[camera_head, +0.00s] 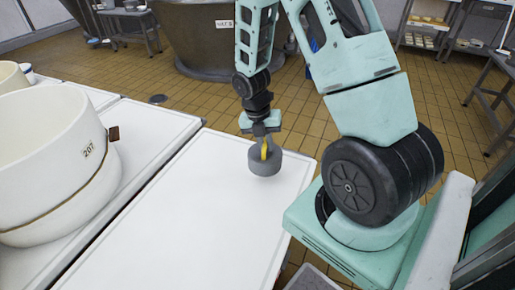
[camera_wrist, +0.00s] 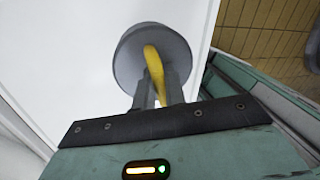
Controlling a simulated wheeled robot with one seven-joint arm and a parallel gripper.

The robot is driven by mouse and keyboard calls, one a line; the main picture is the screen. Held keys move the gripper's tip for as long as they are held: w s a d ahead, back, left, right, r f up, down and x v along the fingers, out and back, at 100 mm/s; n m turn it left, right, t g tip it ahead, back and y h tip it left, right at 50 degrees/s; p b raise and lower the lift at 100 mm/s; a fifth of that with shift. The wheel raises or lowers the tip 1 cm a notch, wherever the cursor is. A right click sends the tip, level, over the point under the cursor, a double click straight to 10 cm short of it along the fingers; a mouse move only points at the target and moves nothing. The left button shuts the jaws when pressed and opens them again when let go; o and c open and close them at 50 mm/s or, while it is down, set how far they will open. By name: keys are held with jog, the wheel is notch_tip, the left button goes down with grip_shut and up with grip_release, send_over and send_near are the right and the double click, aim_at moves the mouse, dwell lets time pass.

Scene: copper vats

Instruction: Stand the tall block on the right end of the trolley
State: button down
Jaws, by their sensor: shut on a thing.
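My gripper (camera_head: 264,146) points down over the white top (camera_head: 175,235), near its right edge in the head view. It is shut on the yellow handle (camera_head: 264,151) of a round grey weight (camera_head: 265,165). In the wrist view the fingers (camera_wrist: 156,88) close around the yellow handle (camera_wrist: 153,62), with the grey disc (camera_wrist: 136,50) beyond them. The weight looks upright; I cannot tell whether it touches the top. I see nothing that is clearly a tall block. The white top may be the trolley; its near end is cut off.
A large white tub marked 207 (camera_head: 50,165) stands at the left on a neighbouring white top (camera_head: 140,135). A small brown piece (camera_head: 114,133) sticks out at its side. A dark vat (camera_head: 215,45) stands behind on the tiled floor. The white top around the weight is clear.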

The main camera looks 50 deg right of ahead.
jog(key=shift+f+b, duration=2.2)
jog(key=shift+b, duration=0.25)
jog(key=shift+f, duration=0.7)
jog(key=c, duration=1.4)
grip_release()
jog(key=shift+s, duration=0.1)
jog(key=shift+o, duration=0.2)
notch_tip(320, 180, up, 7)
jog(key=p, duration=0.7)
